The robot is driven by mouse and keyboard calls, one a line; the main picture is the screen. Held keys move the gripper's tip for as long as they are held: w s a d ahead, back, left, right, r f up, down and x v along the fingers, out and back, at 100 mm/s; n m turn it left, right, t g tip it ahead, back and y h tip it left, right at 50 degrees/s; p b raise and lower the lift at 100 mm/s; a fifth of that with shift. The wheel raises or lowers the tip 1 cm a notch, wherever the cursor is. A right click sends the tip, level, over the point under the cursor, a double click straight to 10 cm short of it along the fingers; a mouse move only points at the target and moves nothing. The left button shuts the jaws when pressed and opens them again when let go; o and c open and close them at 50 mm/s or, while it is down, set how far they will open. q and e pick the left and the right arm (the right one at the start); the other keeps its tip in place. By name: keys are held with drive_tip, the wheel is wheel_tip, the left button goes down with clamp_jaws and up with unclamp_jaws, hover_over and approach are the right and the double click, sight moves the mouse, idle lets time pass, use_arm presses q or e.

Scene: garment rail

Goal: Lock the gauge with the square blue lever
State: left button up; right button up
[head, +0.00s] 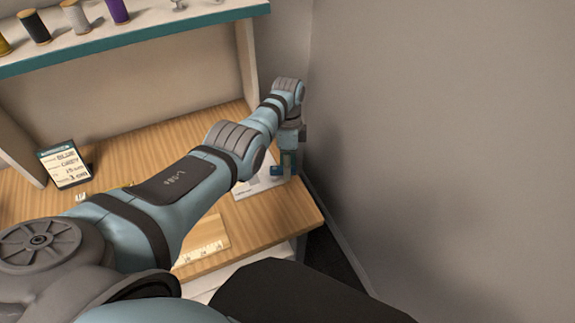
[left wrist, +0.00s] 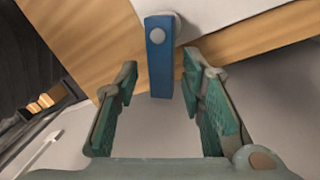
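The square blue lever (left wrist: 158,72) shows in the left wrist view as a flat blue bar with a round grey knob, standing out past a wooden edge. My left gripper (left wrist: 160,88) is open, with one green-padded finger on each side of the lever and visible gaps to both. In the head view my left gripper (head: 289,150) is at the right end of the table, close above a small blue part (head: 277,171). A white sheet or plate (head: 253,191) lies beside it. I cannot make out the gauge's body clearly. My right gripper is not in view.
The wooden table (head: 130,160) has a card on a stand (head: 65,166) at the left and a ruler-like strip (head: 203,246) near its front edge. A shelf (head: 150,27) with several thread spools is above. A grey wall (head: 450,130) closes the right side.

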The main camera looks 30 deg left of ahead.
use_arm(q)
drive_tip(key=shift+s, duration=0.1)
drive_tip(key=shift+c, duration=1.3)
clamp_jaws()
drive_tip(key=shift+w+a+n, duration=0.15)
drive_tip(key=shift+w+n, duration=0.05)
drive_tip(key=shift+n, duration=0.45)
drive_tip(key=shift+w+a+n, duration=0.1)
drive_tip(key=shift+w+n, duration=0.05)
drive_tip(key=shift+n, duration=0.5)
drive_tip(key=shift+o, duration=1.3)
unclamp_jaws()
drive_tip(key=shift+w, duration=0.1)
wheel_tip(320, 180, up, 12)
drive_tip(key=w+a, duration=0.1)
drive_tip(key=shift+w+a, duration=0.2)
drive_tip(key=shift+w, duration=0.2)
